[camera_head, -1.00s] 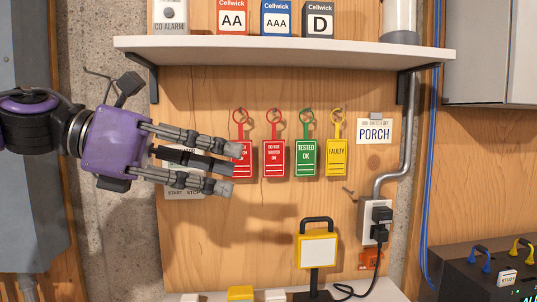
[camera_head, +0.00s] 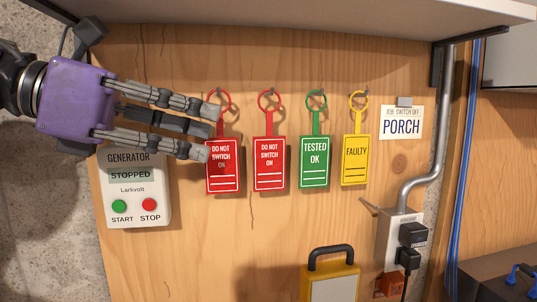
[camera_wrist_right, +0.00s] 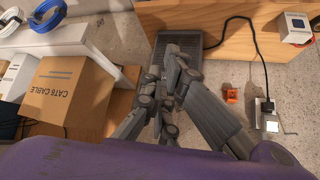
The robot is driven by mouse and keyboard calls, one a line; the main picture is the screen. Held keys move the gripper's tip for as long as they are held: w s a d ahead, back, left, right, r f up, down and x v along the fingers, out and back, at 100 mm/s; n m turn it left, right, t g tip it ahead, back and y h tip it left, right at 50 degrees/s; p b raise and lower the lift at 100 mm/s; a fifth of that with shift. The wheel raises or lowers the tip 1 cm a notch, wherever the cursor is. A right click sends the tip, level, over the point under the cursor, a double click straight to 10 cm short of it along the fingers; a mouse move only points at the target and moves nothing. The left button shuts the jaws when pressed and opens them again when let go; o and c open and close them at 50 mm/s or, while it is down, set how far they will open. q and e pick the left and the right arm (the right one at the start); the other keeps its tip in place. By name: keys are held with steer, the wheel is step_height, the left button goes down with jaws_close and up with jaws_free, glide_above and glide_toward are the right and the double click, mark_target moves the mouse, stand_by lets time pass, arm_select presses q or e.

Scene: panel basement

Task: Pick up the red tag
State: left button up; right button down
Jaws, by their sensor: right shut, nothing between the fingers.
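Two red DO NOT SWITCH ON tags hang by red loops from hooks on the wooden panel: the left red tag (camera_head: 223,170) and the right red tag (camera_head: 269,165). My left gripper (camera_head: 209,130) comes in from the left with its fingers spread and nothing seen between them. Its fingertips are at the upper left of the left red tag and overlap its edge in the picture; I cannot tell if they touch. My right gripper (camera_wrist_right: 165,110) shows in the right wrist view, fingers together and empty, away from the tags.
A green TESTED OK tag (camera_head: 314,162) and a yellow FAULTY tag (camera_head: 355,160) hang to the right. A generator box (camera_head: 135,190) with START and STOP buttons sits below my left gripper. A shelf (camera_head: 300,8) juts out above. A cardboard box (camera_wrist_right: 60,93) shows in the right wrist view.

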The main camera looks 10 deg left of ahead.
mark_target(266, 130)
arm_select(q)
steer(key=w+d, duration=0.1)
steer(key=w+d+b, duration=0.1)
steer(key=shift+w+d+f, duration=0.25)
steer(key=shift+w+f, duration=0.05)
steer(key=shift+w, duration=0.05)
steer(key=shift+w+d+r, duration=0.2)
steer(key=shift+w+d, duration=0.05)
steer(key=shift+d, duration=0.25)
arm_select(e)
steer(key=shift+w+a+f, duration=0.25)
steer(key=shift+w+f, duration=0.2)
steer(key=shift+f, duration=0.15)
